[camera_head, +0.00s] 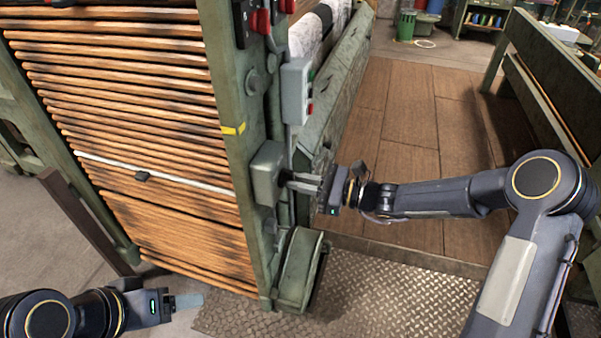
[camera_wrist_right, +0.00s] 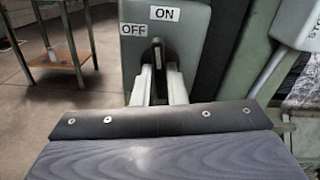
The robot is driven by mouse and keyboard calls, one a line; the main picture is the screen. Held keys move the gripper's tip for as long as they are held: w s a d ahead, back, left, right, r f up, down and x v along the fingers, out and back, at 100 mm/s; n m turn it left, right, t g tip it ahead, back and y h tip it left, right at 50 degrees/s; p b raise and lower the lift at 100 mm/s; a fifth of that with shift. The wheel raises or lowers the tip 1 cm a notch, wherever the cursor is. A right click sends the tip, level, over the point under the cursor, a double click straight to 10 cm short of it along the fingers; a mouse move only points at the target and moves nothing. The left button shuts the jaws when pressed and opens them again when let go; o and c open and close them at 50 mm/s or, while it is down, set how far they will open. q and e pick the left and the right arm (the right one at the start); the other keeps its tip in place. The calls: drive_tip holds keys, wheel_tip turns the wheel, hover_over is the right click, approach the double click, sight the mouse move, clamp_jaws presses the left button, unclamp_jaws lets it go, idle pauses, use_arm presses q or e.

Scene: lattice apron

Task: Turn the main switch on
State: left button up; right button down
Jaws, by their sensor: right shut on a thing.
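The main switch is a grey-green box (camera_head: 267,172) on the side of the green machine post. In the right wrist view, its face (camera_wrist_right: 190,45) carries an ON label (camera_wrist_right: 164,13) and an OFF label (camera_wrist_right: 133,29). A dark switch handle (camera_wrist_right: 157,52) shows below the labels, between the fingers. My right gripper (camera_head: 288,179) is at the front of the box, shut on the handle; it also shows in the right wrist view (camera_wrist_right: 158,72). The fingers hide part of the handle, so its exact setting is unclear. My left gripper (camera_head: 188,301) is low at left, away from the switch.
A small grey button box (camera_head: 296,90) with green and red buttons is above the switch. Red knobs (camera_head: 261,20) are higher on the green post (camera_head: 232,100). Wooden slats fill the left. The wooden floor (camera_head: 400,130) at right is clear.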

drive_tip(key=shift+m+p, duration=0.8)
drive_tip(key=shift+m, duration=0.2)
drive_tip(key=c, duration=1.5)
unclamp_jaws()
drive_tip(key=shift+o, duration=0.2)
drive_tip(key=shift+d, duration=0.1)
drive_tip(key=v, duration=0.7)
drive_tip(key=shift+s+d, duration=0.15)
drive_tip(key=shift+d, duration=0.15)
